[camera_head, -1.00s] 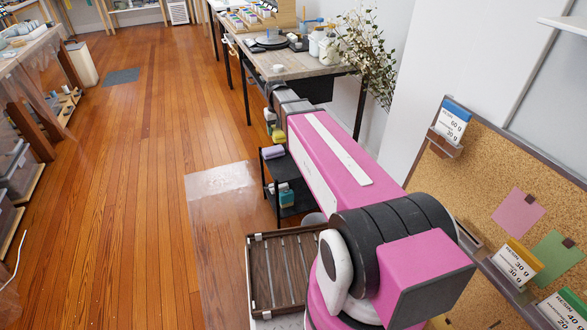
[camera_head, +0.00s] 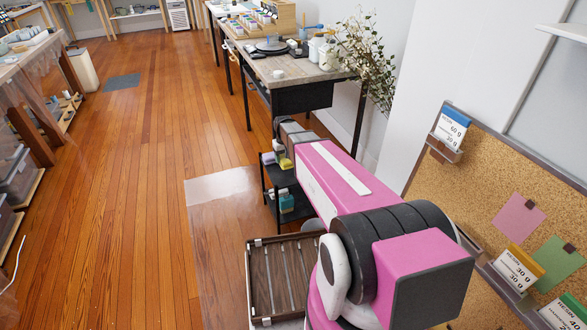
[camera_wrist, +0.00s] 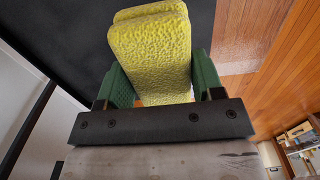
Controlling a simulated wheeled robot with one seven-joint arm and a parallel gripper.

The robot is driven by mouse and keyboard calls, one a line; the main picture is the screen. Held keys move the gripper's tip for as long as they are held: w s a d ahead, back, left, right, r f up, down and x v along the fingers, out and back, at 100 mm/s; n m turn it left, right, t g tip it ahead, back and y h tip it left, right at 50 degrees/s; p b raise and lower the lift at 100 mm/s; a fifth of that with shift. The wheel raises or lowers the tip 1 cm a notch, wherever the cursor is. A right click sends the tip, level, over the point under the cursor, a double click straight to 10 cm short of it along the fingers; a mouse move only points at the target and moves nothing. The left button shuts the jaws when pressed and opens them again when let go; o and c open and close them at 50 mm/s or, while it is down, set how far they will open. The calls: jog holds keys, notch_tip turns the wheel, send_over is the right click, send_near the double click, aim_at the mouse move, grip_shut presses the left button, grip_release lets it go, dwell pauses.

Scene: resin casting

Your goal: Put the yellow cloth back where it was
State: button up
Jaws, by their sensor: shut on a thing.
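The yellow cloth (camera_wrist: 150,50) is a folded, textured block between the green fingers of my gripper (camera_wrist: 163,82) in the wrist view. My gripper is shut on it. In the head view the cloth (camera_head: 286,163) shows small at the end of my arm, at the top of a small black shelf unit (camera_head: 270,187). A black surface (camera_wrist: 70,35) lies behind the cloth in the wrist view. I cannot tell whether the cloth touches the shelf top.
A pale purple block (camera_head: 268,158) sits on the shelf top just left of the cloth. A teal item (camera_head: 286,203) is on a lower level. A workbench (camera_head: 290,67) stands behind. The wooden floor (camera_head: 130,200) to the left is clear.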

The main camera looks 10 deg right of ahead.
send_over(294, 173)
notch_tip(294, 173, down, 3)
jog(key=shift+a+r, duration=0.15)
jog(key=shift+r, duration=0.05)
jog(key=shift+f, duration=2)
jog(key=shift+f, duration=0.15)
jog(key=o, duration=0.9)
jog(key=shift+c, duration=0.2)
notch_tip(294, 173, up, 12)
jog(key=s+r+m, duration=0.2)
jog(key=s+r, duration=0.1)
jog(key=s, duration=2.1)
